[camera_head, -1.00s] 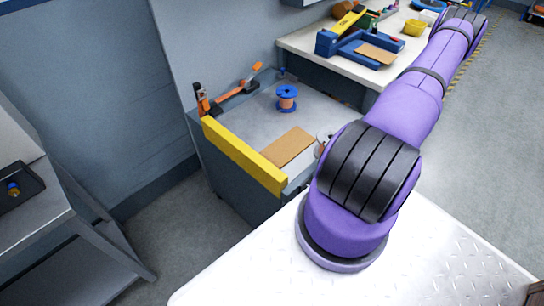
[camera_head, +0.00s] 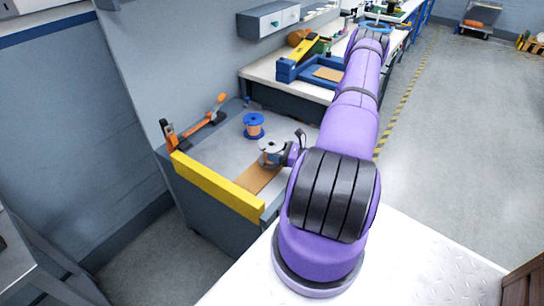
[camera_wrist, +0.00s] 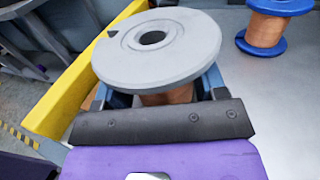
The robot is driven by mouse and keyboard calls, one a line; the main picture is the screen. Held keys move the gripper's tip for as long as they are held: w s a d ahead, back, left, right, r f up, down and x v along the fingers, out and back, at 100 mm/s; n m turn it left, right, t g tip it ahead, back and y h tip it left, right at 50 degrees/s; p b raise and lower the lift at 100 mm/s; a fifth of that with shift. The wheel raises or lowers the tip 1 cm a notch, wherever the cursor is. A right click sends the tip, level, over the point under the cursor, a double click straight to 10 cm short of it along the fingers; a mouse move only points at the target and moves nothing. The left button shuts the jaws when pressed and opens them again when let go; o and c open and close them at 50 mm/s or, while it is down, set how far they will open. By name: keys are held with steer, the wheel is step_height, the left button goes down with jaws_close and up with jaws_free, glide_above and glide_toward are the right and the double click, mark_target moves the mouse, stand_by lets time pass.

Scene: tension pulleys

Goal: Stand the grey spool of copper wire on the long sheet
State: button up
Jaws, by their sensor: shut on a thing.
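The grey spool of copper wire (camera_head: 272,147) is upright in my gripper (camera_head: 284,156), its flat grey flange on top. In the wrist view the grey spool (camera_wrist: 158,45) fills the middle, and my gripper's (camera_wrist: 158,95) blue fingers sit on either side of its copper winding. The long brown sheet (camera_head: 257,181) lies flat on the grey bench top beside the yellow bar. The spool appears over the sheet's far end and hides part of it. Whether the spool's lower flange touches the sheet is hidden.
A blue-flanged copper spool (camera_head: 253,125) stands behind the grey one on the bench. The yellow bar (camera_head: 215,186) edges the bench at left. An orange-handled tool (camera_head: 200,122) lies at the back left. A blue frame with another brown sheet (camera_head: 327,74) is on the farther bench.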

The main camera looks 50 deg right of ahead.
steer(key=shift+w+d, duration=0.15)
steer(key=shift+w, duration=0.6)
steer(key=shift+w+f, duration=0.25)
steer(key=shift+w, duration=0.05)
steer(key=shift+s+f, duration=0.1)
steer(key=shift+f, duration=1.45)
steer(key=o, duration=1.5)
steer(key=shift+f, duration=0.15)
